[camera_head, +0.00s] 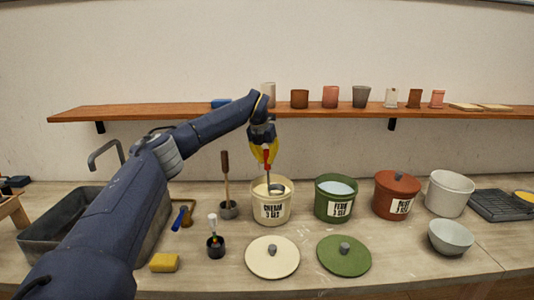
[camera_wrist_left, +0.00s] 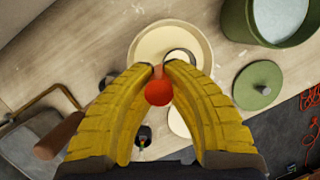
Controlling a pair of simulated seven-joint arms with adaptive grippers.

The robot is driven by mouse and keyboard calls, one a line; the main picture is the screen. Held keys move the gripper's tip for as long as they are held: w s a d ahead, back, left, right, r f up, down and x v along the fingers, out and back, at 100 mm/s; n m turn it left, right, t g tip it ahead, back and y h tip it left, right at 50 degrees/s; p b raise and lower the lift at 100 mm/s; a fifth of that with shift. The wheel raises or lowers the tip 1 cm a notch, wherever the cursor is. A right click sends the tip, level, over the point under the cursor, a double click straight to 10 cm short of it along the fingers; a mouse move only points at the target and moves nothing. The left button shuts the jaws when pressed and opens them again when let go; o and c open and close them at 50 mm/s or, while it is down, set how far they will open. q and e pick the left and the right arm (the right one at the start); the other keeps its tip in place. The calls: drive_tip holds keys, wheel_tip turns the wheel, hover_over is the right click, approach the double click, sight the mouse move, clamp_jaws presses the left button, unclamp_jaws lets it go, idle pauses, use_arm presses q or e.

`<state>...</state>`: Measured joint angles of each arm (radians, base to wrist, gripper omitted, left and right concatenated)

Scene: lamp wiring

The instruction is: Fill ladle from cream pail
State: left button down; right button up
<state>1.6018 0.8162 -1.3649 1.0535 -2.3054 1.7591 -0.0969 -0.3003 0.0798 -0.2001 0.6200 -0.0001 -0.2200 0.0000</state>
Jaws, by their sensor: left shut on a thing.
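The cream pail (camera_head: 271,211) stands open on the counter with a dark-lettered label and pale liquid inside. My left gripper (camera_head: 266,152) is above it, its yellow fingers shut on the red handle of the ladle (camera_head: 268,167). The ladle hangs upright and its grey bowl is at the pail's mouth, over or in the liquid; I cannot tell how deep. In the left wrist view the red handle end (camera_wrist_left: 158,92) sits between the fingers, with the cream pail (camera_wrist_left: 146,42) beyond. The pail's round cream lid (camera_head: 273,259) lies in front of it. My right gripper is not in view.
An open green pail (camera_head: 336,200) stands right of the cream pail, its lid (camera_head: 344,258) in front. A lidded red-brown pail (camera_head: 396,195), white bucket (camera_head: 449,193) and grey bowl (camera_head: 451,238) are further right. A brush in a cup (camera_head: 228,208) stands close left. A shelf (camera_head: 200,113) runs behind.

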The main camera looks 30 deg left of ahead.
sight(267, 167)
use_arm(q)
drive_tip(key=shift+f, duration=2)
idle(0.4)
drive_tip(key=shift+r, duration=5.75)
